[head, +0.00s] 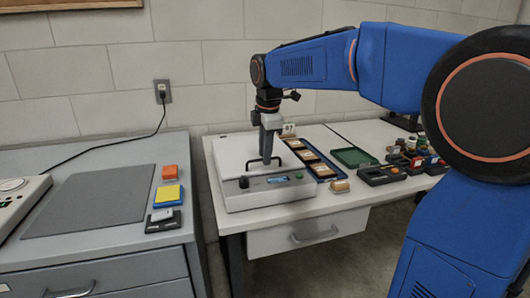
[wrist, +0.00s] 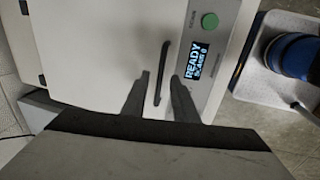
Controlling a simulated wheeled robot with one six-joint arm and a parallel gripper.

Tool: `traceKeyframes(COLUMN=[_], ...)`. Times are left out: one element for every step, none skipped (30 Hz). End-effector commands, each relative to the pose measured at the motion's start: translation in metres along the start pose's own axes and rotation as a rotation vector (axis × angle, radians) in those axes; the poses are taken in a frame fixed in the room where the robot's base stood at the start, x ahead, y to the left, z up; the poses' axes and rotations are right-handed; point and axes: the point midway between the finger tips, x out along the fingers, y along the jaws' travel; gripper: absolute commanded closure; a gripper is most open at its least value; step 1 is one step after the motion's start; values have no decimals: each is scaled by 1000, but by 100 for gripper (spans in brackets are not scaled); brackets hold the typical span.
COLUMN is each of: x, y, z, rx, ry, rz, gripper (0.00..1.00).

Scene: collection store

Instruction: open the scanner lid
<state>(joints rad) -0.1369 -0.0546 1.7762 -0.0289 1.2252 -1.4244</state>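The scanner (head: 240,197) is a pale box on the white table, with a flat lid (head: 228,154) that lies shut. Its black bar handle (head: 249,163) stands on the lid near the front edge. My gripper (head: 267,158) points down over the handle. In the wrist view the two dark fingers (wrist: 160,76) are apart, with the handle (wrist: 163,70) between them, and gaps show on both sides. The front panel has a green button (wrist: 210,20) and a display (wrist: 196,62) reading READY, SCANS 0. I cannot tell the exact fingertip height against the bar.
Right of the scanner are a blue tray (head: 329,172) of framed items, a green tray (head: 352,157), a small tan block (head: 340,186) and a dark organiser (head: 383,175). A grey cabinet with a mat (head: 92,201) stands left, across a narrow gap. A wall is behind.

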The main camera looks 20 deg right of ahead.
Motion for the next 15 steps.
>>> traceKeyframes(x=[0, 0, 0, 0, 0, 0, 0, 0, 0, 0, 0, 0, 0, 0, 0], y=[0, 0, 0, 0, 0, 0, 0, 0, 0, 0, 0, 0, 0, 0, 0], z=[0, 0, 0, 0, 0, 0, 0, 0, 0, 0, 0, 0, 0, 0, 0], rx=[0, 0, 0, 0, 0, 0, 0, 0, 0, 0, 0, 0, 0, 0, 0], ry=[0, 0, 0, 0, 0, 0, 0, 0, 0, 0, 0, 0, 0, 0, 0], rz=[0, 0, 0, 0, 0, 0, 0, 0, 0, 0, 0, 0, 0, 0, 0], gripper=[74, 74, 83, 90, 98, 100, 100, 100, 100, 100, 100, 100, 100, 100, 100])
